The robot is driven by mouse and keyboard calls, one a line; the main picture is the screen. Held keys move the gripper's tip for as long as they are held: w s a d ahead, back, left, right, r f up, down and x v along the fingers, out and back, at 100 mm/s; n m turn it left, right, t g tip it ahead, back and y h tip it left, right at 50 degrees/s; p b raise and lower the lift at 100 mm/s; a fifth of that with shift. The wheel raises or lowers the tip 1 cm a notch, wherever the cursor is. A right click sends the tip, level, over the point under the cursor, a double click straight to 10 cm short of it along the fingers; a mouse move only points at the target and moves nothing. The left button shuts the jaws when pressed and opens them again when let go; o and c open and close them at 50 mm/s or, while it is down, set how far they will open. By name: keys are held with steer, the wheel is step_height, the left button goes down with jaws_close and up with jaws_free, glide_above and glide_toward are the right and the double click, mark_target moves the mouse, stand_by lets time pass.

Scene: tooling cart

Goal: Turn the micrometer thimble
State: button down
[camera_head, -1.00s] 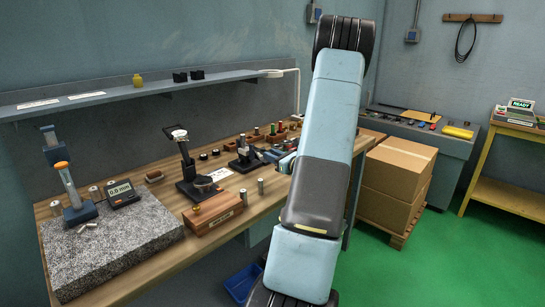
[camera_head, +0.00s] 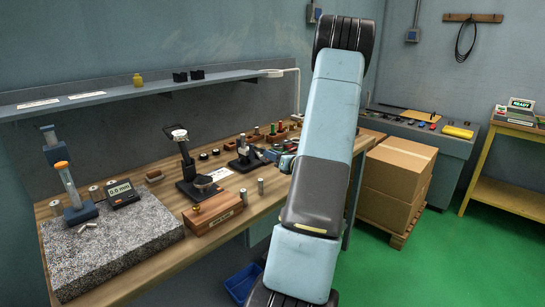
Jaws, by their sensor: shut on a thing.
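The micrometer (camera_head: 243,152) sits in a small dark stand on the wooden bench, in the middle of the picture. My gripper (camera_head: 264,154) reaches in from the right, from behind my large blue and grey arm. It is small and partly hidden in this view. Its jaws are shut at the right end of the micrometer, on the thimble. The thimble itself is too small and covered to make out, and so is any scale on it.
A granite plate (camera_head: 110,245) carries a height stand and a digital display (camera_head: 122,193). A shelf (camera_head: 110,96) runs above. Boxes (camera_head: 397,180) stand right of my arm.

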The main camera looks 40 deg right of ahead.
steer(key=m, duration=0.6)
steer(key=shift+d, duration=0.15)
steer(key=m, duration=0.6)
steer(key=shift+d+f, duration=0.1)
steer(key=shift+f, duration=0.05)
steer(key=shift+m, duration=0.3)
steer(key=c, duration=1.3)
jaws_free()
steer(key=s+d, duration=0.1)
steer(key=s, duration=1.2)
steer(key=shift+s, duration=0.4)
steer(key=shift+f, duration=0.1)
